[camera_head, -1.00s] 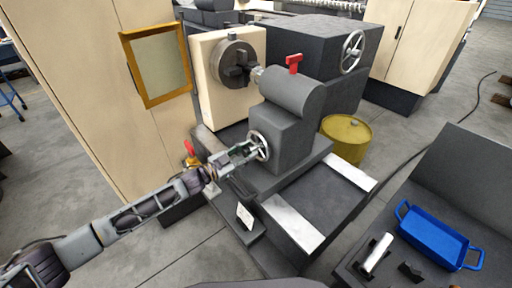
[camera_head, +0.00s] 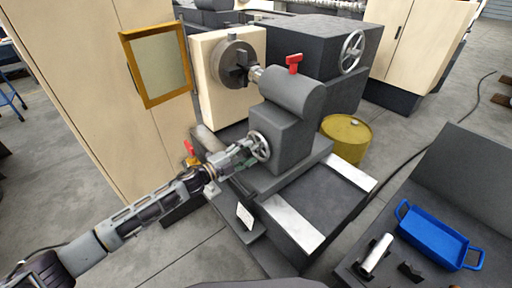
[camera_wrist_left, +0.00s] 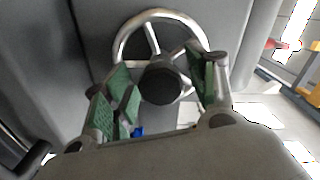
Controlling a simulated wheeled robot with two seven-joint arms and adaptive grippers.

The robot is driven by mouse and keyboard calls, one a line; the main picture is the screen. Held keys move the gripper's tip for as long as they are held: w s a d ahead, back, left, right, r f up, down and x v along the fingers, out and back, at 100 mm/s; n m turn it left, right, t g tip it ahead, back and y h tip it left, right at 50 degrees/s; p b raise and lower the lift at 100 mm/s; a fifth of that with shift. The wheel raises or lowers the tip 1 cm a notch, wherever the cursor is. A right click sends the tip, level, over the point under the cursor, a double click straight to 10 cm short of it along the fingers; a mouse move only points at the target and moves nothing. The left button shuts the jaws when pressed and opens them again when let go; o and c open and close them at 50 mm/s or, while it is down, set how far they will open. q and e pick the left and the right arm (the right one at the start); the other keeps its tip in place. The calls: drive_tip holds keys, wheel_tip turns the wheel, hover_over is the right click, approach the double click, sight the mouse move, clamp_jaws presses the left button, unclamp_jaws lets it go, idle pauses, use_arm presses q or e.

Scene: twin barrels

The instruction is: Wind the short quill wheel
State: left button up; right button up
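The short quill wheel (camera_head: 260,146) is a small spoked metal handwheel on the end of the grey tailstock (camera_head: 284,118). In the left wrist view the wheel, with its dark round hub (camera_wrist_left: 160,84), lies straight ahead. My left gripper (camera_head: 244,152) is at the wheel's face. In the wrist view its green-padded fingers (camera_wrist_left: 165,90) are apart, one on each side of the hub, and overlap the rim. I cannot tell whether they touch the wheel. My right gripper is not in view.
A larger handwheel (camera_head: 352,51), a yellow barrel (camera_head: 345,138) and a blue tray (camera_head: 438,236) are to the right. A beige cabinet (camera_head: 85,90) stands at left.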

use_arm(q)
drive_tip(key=shift+a, duration=0.1)
drive_tip(key=p+v, duration=0.1)
drive_tip(key=v, duration=0.6)
idle(0.9)
idle(0.5)
